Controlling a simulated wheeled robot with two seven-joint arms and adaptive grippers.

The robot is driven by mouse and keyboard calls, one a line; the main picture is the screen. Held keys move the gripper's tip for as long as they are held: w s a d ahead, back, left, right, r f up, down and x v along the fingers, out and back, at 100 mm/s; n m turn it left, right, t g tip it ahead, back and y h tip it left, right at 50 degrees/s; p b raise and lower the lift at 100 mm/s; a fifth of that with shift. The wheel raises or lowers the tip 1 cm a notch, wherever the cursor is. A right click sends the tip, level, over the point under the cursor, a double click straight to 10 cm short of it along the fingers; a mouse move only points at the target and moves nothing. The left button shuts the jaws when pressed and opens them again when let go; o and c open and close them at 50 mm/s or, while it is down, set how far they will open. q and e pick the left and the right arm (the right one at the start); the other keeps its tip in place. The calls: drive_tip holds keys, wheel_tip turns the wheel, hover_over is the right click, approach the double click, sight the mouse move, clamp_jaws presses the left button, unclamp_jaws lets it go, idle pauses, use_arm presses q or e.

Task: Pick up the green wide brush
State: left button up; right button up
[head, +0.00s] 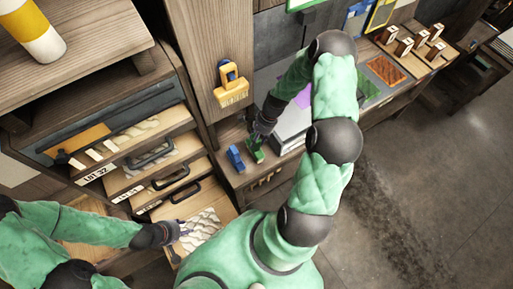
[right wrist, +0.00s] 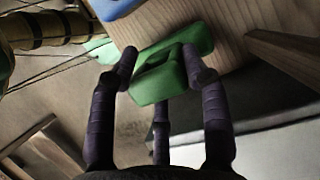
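The green brush (head: 254,150) is on the wooden shelf top beside a blue brush (head: 235,157). My right gripper (head: 264,127) is just above the green brush in the head view. In the right wrist view the fingers of my right gripper (right wrist: 160,66) are spread on either side of the green brush's raised handle (right wrist: 158,82), with a third finger below. Whether the fingertips touch the handle is hard to tell. My left gripper (head: 180,232) is far from the brush, over the open drawers at lower left; its fingers are too small to read.
A yellow brush (head: 231,86) hangs on the wooden panel behind. A grey box (head: 292,126) stands right of the green brush. Open drawers (head: 150,160) jut out at left. The blue brush edge (right wrist: 115,8) is close in the right wrist view. Floor at right is clear.

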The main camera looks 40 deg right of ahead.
drive_tip(key=shift+s+a, duration=0.1)
clamp_jaws()
drive_tip(key=shift+r, duration=0.45)
drive_tip(key=r, duration=0.2)
drive_tip(key=shift+s+r, duration=0.25)
drive_tip(key=shift+r, duration=0.1)
drive_tip(key=s+a+b, duration=0.1)
drive_tip(key=s+a, duration=0.1)
drive_tip(key=s, duration=1.5)
drive_tip(key=shift+s, duration=0.15)
drive_tip(key=shift+o, duration=0.5)
unclamp_jaws()
drive_tip(key=shift+d+f, duration=0.1)
drive_tip(key=shift+f, duration=0.05)
drive_tip(key=c, duration=0.4)
